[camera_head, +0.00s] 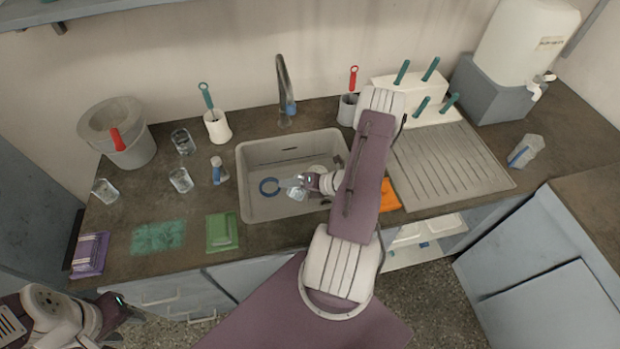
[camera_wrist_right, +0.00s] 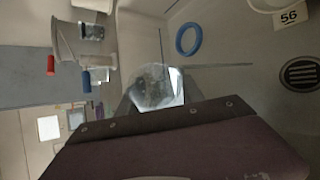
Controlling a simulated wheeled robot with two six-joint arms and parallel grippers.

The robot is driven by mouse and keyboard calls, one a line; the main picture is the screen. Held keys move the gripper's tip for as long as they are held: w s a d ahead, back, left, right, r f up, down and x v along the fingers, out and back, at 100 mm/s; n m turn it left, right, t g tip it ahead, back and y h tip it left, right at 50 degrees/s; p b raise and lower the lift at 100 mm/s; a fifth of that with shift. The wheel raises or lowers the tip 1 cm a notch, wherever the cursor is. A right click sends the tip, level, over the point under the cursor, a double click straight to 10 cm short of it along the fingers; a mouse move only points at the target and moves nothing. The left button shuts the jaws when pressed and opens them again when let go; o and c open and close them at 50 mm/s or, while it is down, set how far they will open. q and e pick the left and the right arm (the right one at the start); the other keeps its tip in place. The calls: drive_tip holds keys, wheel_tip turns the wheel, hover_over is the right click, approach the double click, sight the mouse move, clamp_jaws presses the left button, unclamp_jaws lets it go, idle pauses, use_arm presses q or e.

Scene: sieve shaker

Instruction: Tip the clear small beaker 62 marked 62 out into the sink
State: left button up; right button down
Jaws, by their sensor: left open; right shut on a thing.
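The sink (camera_head: 254,208) is a grey basin set in the dark counter. My right gripper (camera_head: 300,185) is over the sink and shut on a clear small beaker (camera_head: 295,194). The beaker looks tilted, and I cannot read a mark on it or tell whether anything is in it. In the right wrist view the clear beaker (camera_wrist_right: 158,86) sits at the fingers, with the sink floor and the drain (camera_wrist_right: 300,74) beyond. My left gripper (camera_head: 118,312) is at the lower left, away from the counter, open and empty.
A blue ring (camera_head: 269,187) and a white item marked 56 (camera_wrist_right: 290,16) are in the sink. Several clear beakers (camera_head: 180,180) stand left of it. The faucet (camera_head: 284,90) rises behind. A ribbed drainboard (camera_head: 450,165) lies right; a grey bucket (camera_head: 125,140) stands far left.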

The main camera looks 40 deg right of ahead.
drive_tip(key=shift+r+m+y+p, duration=0.3)
drive_tip(key=shift+m+y, duration=0.1)
idle(0.8)
drive_tip(key=shift+r+m+y, duration=0.35)
drive_tip(key=shift+m+y, duration=0.15)
drive_tip(key=shift+y, duration=0.1)
idle(0.7)
drive_tip(key=shift+w+d+r+m+y, duration=0.15)
drive_tip(key=shift+d+r+m+y, duration=0.2)
drive_tip(key=shift+d+m+y, duration=0.2)
idle(0.9)
drive_tip(key=shift+d+r+m+y, duration=0.1)
drive_tip(key=shift+r+m+y, duration=0.2)
drive_tip(key=shift+m+y, duration=0.15)
idle(0.8)
